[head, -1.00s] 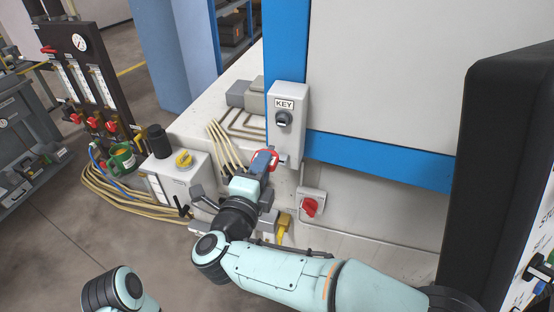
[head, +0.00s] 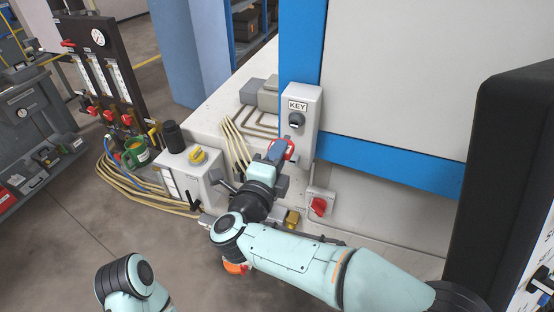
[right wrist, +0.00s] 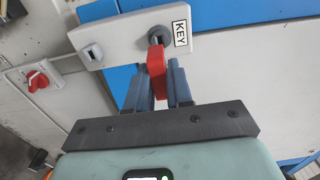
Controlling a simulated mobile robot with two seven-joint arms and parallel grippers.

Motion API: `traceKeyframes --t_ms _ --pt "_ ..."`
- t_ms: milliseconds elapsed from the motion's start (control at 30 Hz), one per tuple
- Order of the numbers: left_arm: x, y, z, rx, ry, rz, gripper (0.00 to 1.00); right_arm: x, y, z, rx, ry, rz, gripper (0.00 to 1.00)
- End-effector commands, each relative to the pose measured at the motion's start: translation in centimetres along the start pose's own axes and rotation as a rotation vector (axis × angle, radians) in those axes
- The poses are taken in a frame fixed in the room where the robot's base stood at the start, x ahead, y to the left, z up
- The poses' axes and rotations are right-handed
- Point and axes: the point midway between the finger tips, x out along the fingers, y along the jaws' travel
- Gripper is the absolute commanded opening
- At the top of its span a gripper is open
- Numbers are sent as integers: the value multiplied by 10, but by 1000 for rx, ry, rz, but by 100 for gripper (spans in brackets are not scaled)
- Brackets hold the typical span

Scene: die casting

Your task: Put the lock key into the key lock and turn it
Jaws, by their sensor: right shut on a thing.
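The key lock is a dark round cylinder (head: 296,121) on a light grey box (head: 304,95) labelled KEY, fixed to the blue-edged machine. In the right wrist view the lock (right wrist: 159,36) sits just beyond my fingertips. My right gripper (head: 281,149) is shut on the red lock key (head: 289,151), just below and in front of the lock. The red key (right wrist: 156,72) stands between the two fingers in the right wrist view and points at the lock. Its tip is close to the slot; I cannot tell whether it touches. My left gripper is out of view.
A red rotary switch (head: 319,206) is on the panel below the box. A black panel (head: 510,190) rises at the right.

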Motion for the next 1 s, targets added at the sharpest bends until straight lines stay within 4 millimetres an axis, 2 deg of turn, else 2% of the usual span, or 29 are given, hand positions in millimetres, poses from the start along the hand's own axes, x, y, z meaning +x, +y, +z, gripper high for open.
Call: traceKeyframes --t_ms 200,400,1000 --pt "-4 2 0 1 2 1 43 21 -1 0 0 0 -1 0" --pt "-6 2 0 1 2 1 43 32 0 0 0 0 -1 0" --pt "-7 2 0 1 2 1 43 35 0 0 -1 -1 -1 0"
